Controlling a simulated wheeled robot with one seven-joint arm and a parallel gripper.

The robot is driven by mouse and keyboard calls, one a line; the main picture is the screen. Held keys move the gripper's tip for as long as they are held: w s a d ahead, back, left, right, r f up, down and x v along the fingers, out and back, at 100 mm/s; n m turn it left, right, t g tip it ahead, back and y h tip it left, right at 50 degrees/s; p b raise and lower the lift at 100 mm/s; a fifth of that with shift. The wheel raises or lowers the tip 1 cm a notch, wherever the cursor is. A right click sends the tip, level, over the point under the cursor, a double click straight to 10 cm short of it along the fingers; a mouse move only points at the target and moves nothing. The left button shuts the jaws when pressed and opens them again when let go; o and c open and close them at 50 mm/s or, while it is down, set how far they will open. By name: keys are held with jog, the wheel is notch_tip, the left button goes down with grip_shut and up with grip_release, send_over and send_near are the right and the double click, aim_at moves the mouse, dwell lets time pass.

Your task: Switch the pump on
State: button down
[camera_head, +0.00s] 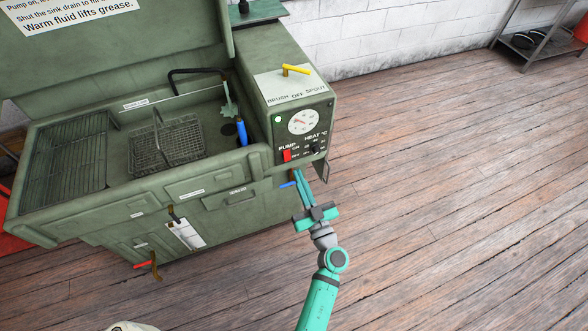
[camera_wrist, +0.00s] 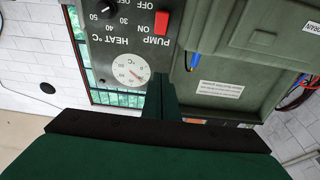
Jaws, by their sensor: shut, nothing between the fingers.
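The red pump switch (camera_head: 287,155) sits low on the left of the dark control panel, beside the PUMP and ON/OFF lettering. It also shows upside down in the wrist view, as a red rocker (camera_wrist: 162,21). I cannot tell which way it is tipped. My gripper (camera_head: 299,173) is just below the panel in the head view, its fingers pointing up towards it. The fingers (camera_wrist: 162,82) are shut with nothing between them and stand apart from the switch in the wrist view.
A round gauge (camera_head: 303,122) and a black heat knob (camera_head: 315,148) share the panel. A yellow lever (camera_head: 296,69) is on top. The green wash sink (camera_head: 60,222) holds wire baskets and a blue-handled brush (camera_head: 241,133).

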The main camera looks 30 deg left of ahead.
jog(key=s+d, duration=0.2)
jog(key=shift+d+r, duration=0.35)
jog(key=shift+r, duration=0.05)
jog(key=shift+d, duration=0.15)
jog(key=s+d+m+h, duration=0.4)
jog(key=s+d+h, duration=0.3)
jog(key=s, duration=0.9)
jog(key=s+d+r+m+t+h, duration=0.1)
jog(key=s+d+m+h, duration=0.4)
jog(key=s, duration=1.1)
jog(key=shift+d+m+h, duration=0.3)
jog(key=shift+d+h, duration=1.4)
jog(key=shift+d, duration=1.2)
